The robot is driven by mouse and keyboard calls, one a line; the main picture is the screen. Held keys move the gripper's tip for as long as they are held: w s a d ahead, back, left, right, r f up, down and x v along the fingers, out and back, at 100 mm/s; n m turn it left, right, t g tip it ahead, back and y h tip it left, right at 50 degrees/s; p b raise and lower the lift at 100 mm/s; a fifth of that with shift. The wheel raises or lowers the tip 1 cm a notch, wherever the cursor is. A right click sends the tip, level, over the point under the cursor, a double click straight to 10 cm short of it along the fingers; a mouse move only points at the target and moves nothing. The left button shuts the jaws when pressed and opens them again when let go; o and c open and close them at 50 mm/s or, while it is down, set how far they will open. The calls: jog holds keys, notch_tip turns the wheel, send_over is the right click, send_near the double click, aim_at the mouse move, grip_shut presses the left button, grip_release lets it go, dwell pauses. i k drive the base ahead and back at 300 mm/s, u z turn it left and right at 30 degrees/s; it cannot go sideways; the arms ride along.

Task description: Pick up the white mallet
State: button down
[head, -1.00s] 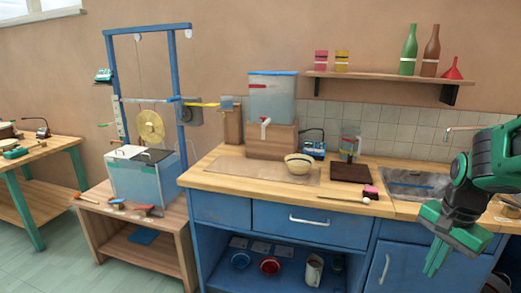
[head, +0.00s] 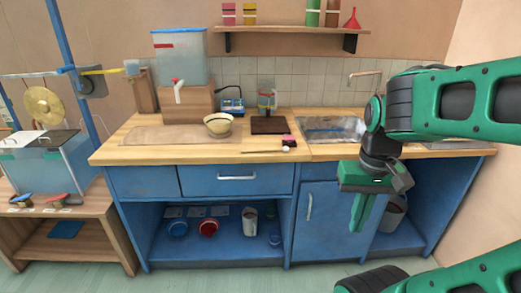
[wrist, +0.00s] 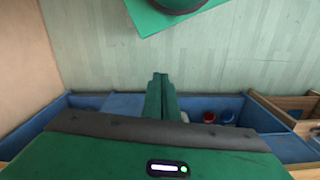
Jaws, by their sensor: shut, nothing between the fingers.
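The white mallet (head: 285,149) lies on the wooden counter in the head view, near its front edge. Its pale round head is at the right and its thin stick points left. My gripper (head: 357,228) hangs fingers down in front of the blue cabinet, to the right of the mallet and below counter height. It is shut and empty. In the wrist view the closed green fingers (wrist: 160,82) point at the floor, and the mallet is not visible there.
A pink block (head: 288,139) and a dark board (head: 269,125) lie just behind the mallet. A bowl (head: 218,124) stands to the left and a sink (head: 330,129) to the right. A low table (head: 85,215) with coloured tools is at far left.

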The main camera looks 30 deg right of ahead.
aim_at(285, 149)
jog(key=z, duration=0.7)
jog(key=i, duration=1.1)
jog(key=u, duration=0.5)
